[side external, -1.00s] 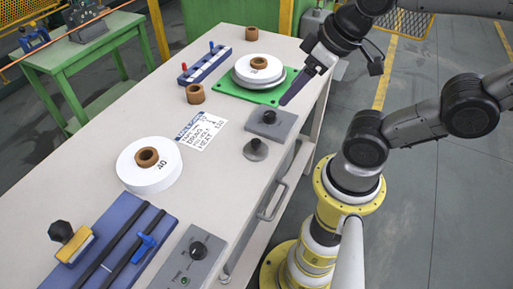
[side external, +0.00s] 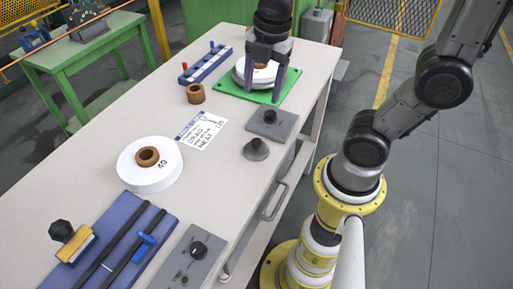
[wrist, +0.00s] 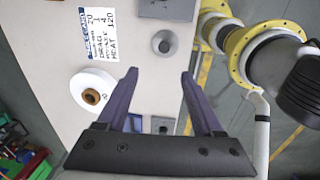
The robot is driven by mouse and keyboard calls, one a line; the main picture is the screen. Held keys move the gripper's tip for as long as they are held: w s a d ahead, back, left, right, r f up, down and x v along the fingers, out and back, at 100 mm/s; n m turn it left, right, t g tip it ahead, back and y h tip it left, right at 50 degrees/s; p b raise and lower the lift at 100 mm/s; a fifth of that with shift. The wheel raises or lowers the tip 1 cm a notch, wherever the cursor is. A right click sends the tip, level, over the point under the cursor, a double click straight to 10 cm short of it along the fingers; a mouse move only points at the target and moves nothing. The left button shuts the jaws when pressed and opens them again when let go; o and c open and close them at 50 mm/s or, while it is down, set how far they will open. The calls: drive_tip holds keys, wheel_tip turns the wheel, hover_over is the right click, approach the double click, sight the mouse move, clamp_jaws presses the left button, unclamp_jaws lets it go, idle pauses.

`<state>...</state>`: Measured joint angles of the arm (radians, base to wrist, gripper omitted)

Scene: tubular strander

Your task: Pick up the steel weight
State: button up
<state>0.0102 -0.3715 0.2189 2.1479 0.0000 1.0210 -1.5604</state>
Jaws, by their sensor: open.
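A small round grey steel weight (side external: 256,150) with a knob on top stands upright on the bench, in front of a square grey plate with a black knob (side external: 271,121). In the wrist view the weight (wrist: 164,43) shows beyond the gap between my fingertips, nearly in line with it. My gripper (side external: 262,96) is open and points down, over or in front of the green plate (side external: 233,88) with its white discs, and hides part of them. In the wrist view my gripper (wrist: 159,72) has nothing between its fingers.
A white spool (side external: 135,177) with a brown core, a printed card (side external: 200,131), a brown ring (side external: 195,94) and a grey control box (side external: 190,262) lie on the bench (side external: 105,150). The bench's right edge is close to the weight. A blue rack (side external: 206,62) stands behind.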

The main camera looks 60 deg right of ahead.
wheel_tip(320, 180, down, 2)
drive_tip(key=w+f+g, duration=0.1)
hover_over(256, 141)
drive_tip(key=f, duration=0.8)
drive_tip(key=shift+s+d, duration=0.1)
drive_tip(key=shift+d, duration=0.15)
drive_tip(key=shift+a+f, duration=0.15)
drive_tip(key=shift+f, duration=2.75)
clamp_jaws()
